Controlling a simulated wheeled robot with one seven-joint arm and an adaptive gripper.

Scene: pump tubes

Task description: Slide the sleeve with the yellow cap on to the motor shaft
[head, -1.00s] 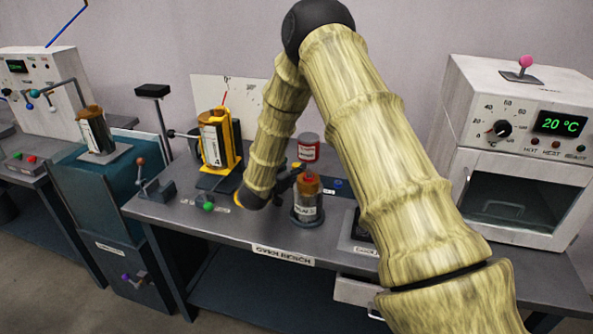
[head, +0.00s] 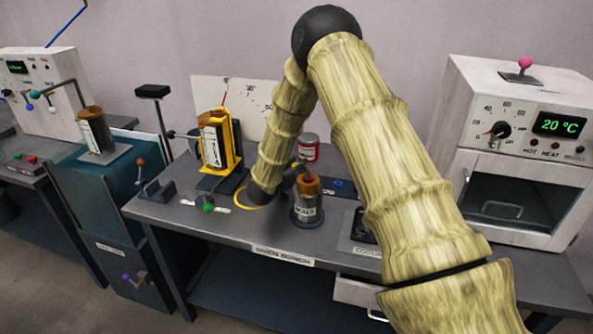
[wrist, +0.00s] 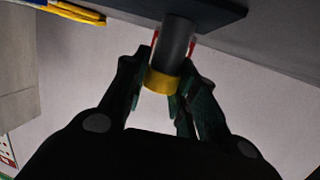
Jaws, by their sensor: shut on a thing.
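My gripper (wrist: 168,88) is shut on a dark grey sleeve (wrist: 177,38) with a yellow cap (wrist: 162,82) at one end, in the wrist view. In the head view my gripper (head: 297,172) is small and partly hidden, beside the top of the motor (head: 306,208), a grey labelled cylinder with a copper-brown top standing in a dark base on the bench. A small grey piece shows just above the motor top. I cannot tell whether the sleeve is around the shaft or only above it; the shaft itself cannot be made out.
A red-and-white can (head: 309,147) stands behind the motor. A yellow-framed unit (head: 216,142) stands left of my forearm, and a yellow loop (head: 252,196) lies near it. The white oven (head: 515,150) stands at the right. A green knob (head: 208,207) sits near the bench front.

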